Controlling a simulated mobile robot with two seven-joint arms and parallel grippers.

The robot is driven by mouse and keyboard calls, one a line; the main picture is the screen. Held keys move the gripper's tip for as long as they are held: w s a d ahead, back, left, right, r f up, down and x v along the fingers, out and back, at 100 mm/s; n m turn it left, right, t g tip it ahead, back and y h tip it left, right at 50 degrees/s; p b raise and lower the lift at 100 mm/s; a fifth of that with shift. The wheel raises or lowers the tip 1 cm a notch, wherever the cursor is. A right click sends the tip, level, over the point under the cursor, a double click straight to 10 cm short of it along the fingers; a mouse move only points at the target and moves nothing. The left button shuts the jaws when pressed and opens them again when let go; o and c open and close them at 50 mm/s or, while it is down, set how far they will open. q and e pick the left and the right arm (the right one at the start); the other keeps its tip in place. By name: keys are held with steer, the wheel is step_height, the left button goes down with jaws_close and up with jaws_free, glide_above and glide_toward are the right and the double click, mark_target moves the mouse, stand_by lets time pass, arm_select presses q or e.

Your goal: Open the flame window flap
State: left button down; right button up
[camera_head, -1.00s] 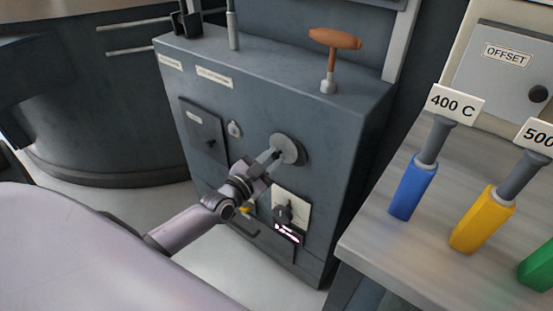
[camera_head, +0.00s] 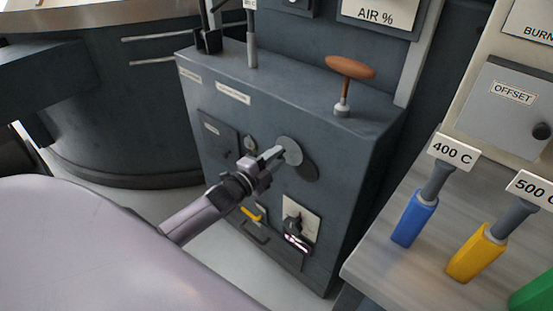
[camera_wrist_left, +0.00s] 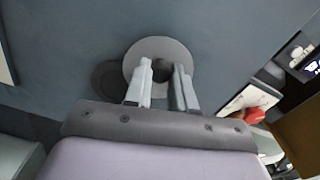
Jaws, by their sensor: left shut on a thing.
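The flame window flap (camera_head: 291,148) is a round grey disc on the front of the dark grey cabinet. A dark round area (camera_head: 306,172), the window, shows beside its lower right edge. The flap covers only part of it. In the wrist view the flap (camera_wrist_left: 160,50) is straight ahead, and the dark window (camera_wrist_left: 107,82) shows to its left. My left gripper (camera_head: 276,155) is shut on the flap's small dark knob (camera_wrist_left: 163,71), with a finger on each side of it. My right gripper is not in view.
Below the flap are a pale plate with a dark knob (camera_head: 294,224) and a yellow handle (camera_head: 251,214). An orange-brown T-handle (camera_head: 350,68) stands on the cabinet top. Blue (camera_head: 414,219) and yellow (camera_head: 477,254) handles stand on the bench at right.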

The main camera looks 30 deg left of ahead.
arm_select(q)
steer(key=shift+r+m, duration=0.25)
steer(key=shift+m, duration=0.15)
steer(key=c, duration=1)
jaws_free()
steer(key=shift+o, duration=0.2)
steer(key=shift+s, duration=0.1)
steer(key=s+a, duration=0.1)
steer(key=s, duration=0.6)
steer(key=shift+p, duration=0.4)
steer(key=shift+w, duration=0.1)
